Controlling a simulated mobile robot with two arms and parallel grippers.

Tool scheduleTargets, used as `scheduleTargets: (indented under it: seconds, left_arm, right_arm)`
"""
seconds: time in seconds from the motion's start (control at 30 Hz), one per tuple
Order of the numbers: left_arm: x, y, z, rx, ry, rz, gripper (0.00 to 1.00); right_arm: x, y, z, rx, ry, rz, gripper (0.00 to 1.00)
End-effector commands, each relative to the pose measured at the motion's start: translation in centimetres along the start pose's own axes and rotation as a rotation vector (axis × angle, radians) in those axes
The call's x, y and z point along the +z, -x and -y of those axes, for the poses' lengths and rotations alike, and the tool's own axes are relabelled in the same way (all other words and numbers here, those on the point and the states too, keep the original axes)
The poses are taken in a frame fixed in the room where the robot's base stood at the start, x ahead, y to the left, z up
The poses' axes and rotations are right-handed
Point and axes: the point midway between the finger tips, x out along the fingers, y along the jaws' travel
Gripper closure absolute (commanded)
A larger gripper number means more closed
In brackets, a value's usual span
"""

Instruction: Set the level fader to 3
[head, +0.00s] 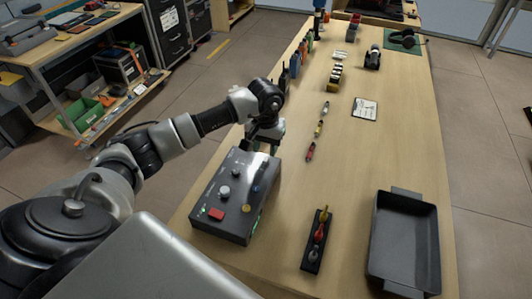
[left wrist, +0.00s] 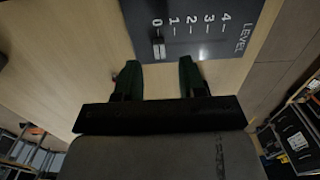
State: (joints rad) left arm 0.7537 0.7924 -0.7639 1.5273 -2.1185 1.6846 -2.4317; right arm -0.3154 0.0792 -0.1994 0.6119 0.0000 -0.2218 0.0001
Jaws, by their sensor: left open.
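The dark control box (head: 228,205) sits on the wooden table, with knobs and a red button on its top. In the left wrist view its panel (left wrist: 195,30) shows the word LEVEL and a scale from 0 to 4. The small light level fader (left wrist: 159,49) stands at the 0 mark. My left gripper (head: 262,146) is at the far end of the box. Its two dark green fingers (left wrist: 160,74) are open, one on each side of the fader's line, just short of it. Nothing is between the fingers. My right gripper does not show.
A black tray (head: 430,245) and a dark stand with small coloured items (head: 312,258) lie right of the box. Markers (head: 318,132), a white card (head: 364,109) and headphones (head: 405,40) are farther back. Table between the box and stand is bare.

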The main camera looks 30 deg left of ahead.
Motion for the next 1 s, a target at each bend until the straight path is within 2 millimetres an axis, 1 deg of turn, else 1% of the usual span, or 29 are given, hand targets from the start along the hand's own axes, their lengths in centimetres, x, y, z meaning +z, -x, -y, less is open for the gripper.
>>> scheduleTargets:
  seconds: [0.03, 0.1, 0.2, 0.3, 0.43, 0.63, 0.9, 1.0]
  left_arm:
    - [0.1, -0.8, 0.0, 0.000, 0.002, 0.005, 0.60]
    - [0.1, -1.9, -0.1, 0.001, 0.001, 0.004, 0.60]
    - [0.0, -3.1, 0.0, 0.001, 0.002, 0.002, 0.60]
    - [0.0, -3.9, 0.0, 0.001, 0.001, 0.001, 0.60]
    - [0.0, -4.2, 0.0, 0.001, 0.000, -0.001, 0.60]
    - [0.0, -4.2, 0.0, 0.001, 0.000, -0.001, 0.60]
    - [0.0, -4.2, 0.0, 0.001, 0.001, -0.001, 1.00]
    - [0.0, -4.2, 0.0, 0.001, 0.001, -0.001, 1.00]
  right_arm:
    - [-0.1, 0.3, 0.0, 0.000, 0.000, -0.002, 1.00]
    - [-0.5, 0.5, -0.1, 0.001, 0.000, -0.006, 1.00]
    - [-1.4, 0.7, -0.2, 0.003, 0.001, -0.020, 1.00]
    - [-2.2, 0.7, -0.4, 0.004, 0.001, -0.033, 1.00]
    - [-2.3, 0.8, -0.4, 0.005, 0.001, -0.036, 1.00]
    - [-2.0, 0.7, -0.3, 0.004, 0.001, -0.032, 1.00]
    - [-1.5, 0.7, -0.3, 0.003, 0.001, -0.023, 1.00]
    - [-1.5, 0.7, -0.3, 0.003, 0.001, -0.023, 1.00]
